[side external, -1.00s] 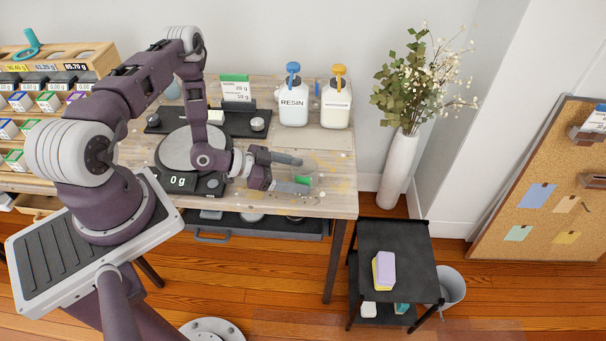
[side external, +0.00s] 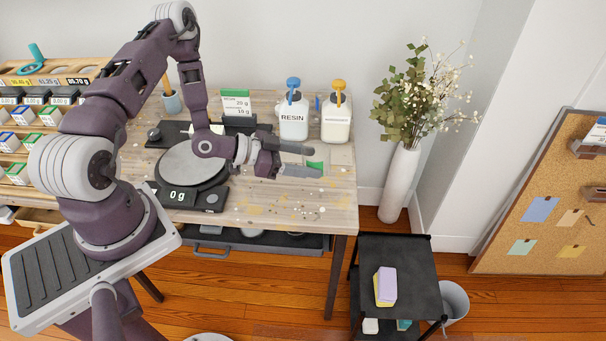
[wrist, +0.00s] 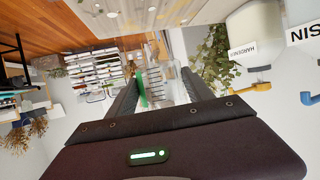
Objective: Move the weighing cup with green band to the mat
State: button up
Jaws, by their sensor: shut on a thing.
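The weighing cup with green band (side external: 315,166) is between the fingers of my gripper (side external: 312,161), above the right part of the wooden table. The fingers hide most of it; its green band shows at the fingertips. In the wrist view, the clear cup with its green band (wrist: 142,92) sits between the two fingers of my gripper (wrist: 160,88). The mat (side external: 341,155) is a pale flat patch at the table's back right, partly hidden behind the gripper and cup.
The resin bottle (side external: 293,118) and the yellow-pump bottle (side external: 336,120) stand behind the mat. The scale (side external: 180,197), reading 0 g, is left of the gripper. The table's front right (side external: 300,211) is clear apart from stains. A black cart (side external: 405,265) stands lower right.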

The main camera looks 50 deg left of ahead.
jog(key=w+a+n+t+y, duration=0.1)
jog(key=w+a+n+y, duration=0.35)
jog(key=a, duration=0.25)
jog(key=n+y, duration=0.4)
jog(key=y, duration=0.1)
send_over(287, 155)
jog(key=f, duration=0.1)
notch_tip(287, 155, down, 8)
jog(key=shift+s+r, duration=0.1)
jog(key=shift+r, duration=0.1)
jog(key=shift+f, duration=0.1)
jog(key=shift+f, duration=0.1)
jog(key=o, duration=1.3)
